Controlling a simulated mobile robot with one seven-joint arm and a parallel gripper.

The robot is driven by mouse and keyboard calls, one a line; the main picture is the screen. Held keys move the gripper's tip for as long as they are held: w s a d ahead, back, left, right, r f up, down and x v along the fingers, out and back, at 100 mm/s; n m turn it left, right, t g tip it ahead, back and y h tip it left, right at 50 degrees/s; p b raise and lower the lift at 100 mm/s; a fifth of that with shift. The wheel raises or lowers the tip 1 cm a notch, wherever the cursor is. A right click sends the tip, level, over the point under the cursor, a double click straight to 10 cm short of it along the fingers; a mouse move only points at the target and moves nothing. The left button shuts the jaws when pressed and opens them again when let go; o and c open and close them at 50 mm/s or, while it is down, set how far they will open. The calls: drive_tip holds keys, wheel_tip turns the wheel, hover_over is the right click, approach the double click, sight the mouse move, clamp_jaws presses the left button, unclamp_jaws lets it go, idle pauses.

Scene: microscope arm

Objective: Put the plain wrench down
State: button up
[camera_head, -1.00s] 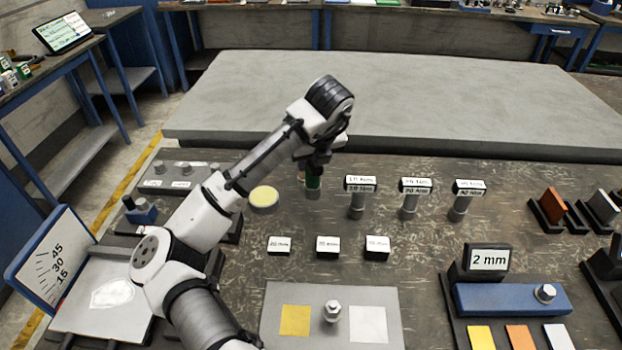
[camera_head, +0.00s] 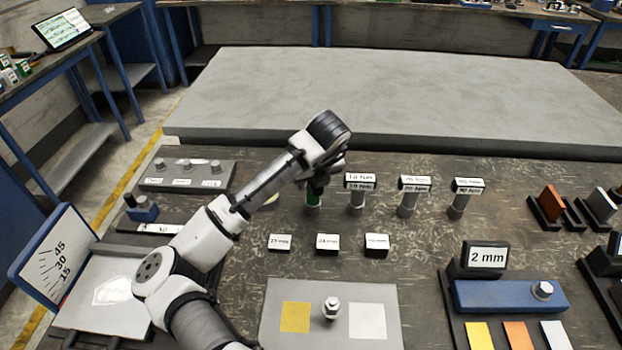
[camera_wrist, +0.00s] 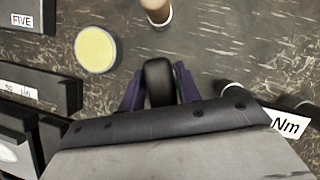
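The wrench shows in the wrist view as a dark rounded handle (camera_wrist: 160,82) between the two purple fingers of my gripper (camera_wrist: 160,95). My gripper appears shut on it. In the head view my gripper (camera_head: 318,178) is at the left end of the row of labelled posts. The wrench's far end is hidden.
Labelled posts (camera_head: 408,205) stand to the right. A yellow disc (camera_wrist: 96,48) lies beside my gripper, mostly behind my arm in the head view. Small white-labelled blocks (camera_head: 327,244) and a grey plate with a bolt (camera_head: 345,335) are nearer. A raised grey slab (camera_head: 390,90) lies behind.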

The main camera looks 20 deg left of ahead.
drive_tip(key=o, duration=0.3)
drive_tip(key=shift+r, duration=0.1)
drive_tip(key=b+v, duration=0.1)
drive_tip(key=v, duration=1.1)
drive_tip(key=shift+s, duration=0.15)
